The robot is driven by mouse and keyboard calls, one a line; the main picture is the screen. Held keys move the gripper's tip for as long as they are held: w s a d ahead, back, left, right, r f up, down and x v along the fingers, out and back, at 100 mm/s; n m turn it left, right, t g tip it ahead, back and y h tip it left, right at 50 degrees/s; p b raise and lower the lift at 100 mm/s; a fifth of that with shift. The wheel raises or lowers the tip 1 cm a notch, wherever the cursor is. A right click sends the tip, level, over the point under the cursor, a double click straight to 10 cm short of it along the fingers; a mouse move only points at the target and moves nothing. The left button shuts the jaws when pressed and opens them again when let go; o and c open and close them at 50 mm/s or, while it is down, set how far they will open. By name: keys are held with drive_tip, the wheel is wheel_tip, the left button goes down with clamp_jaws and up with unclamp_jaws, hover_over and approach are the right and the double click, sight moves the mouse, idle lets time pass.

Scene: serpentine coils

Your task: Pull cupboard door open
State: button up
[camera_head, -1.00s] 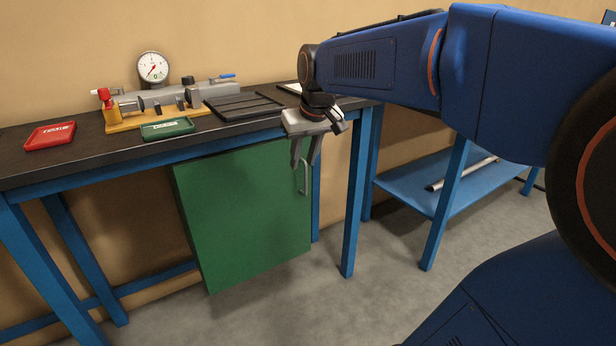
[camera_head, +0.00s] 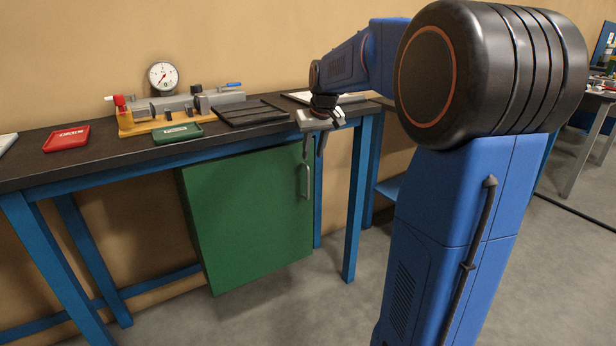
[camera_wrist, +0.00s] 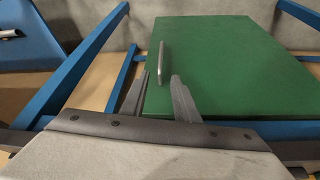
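The green cupboard door (camera_head: 245,215) hangs under the dark-topped bench and looks closed. Its upright silver bar handle (camera_head: 307,181) is near the door's upper right edge. My gripper (camera_head: 313,155) is at the bench's front edge, just above the handle, with its fingers pointing down. In the wrist view the green door (camera_wrist: 225,60) fills the middle and right, and the handle (camera_wrist: 161,62) stands out from it. My gripper (camera_wrist: 160,77) is open there, its two fingertips apart and empty. The handle appears beyond and between them; the exact gap is unclear.
The black bench top (camera_head: 90,160) overhangs the door. A blue bench leg (camera_head: 357,200) stands right of the handle. Floor before the door is clear.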

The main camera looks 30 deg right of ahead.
sight(308, 172)
drive_tip(key=x, duration=1.2)
drive_tip(key=shift+f, duration=0.15)
drive_tip(key=shift+c, duration=0.3)
clamp_jaws()
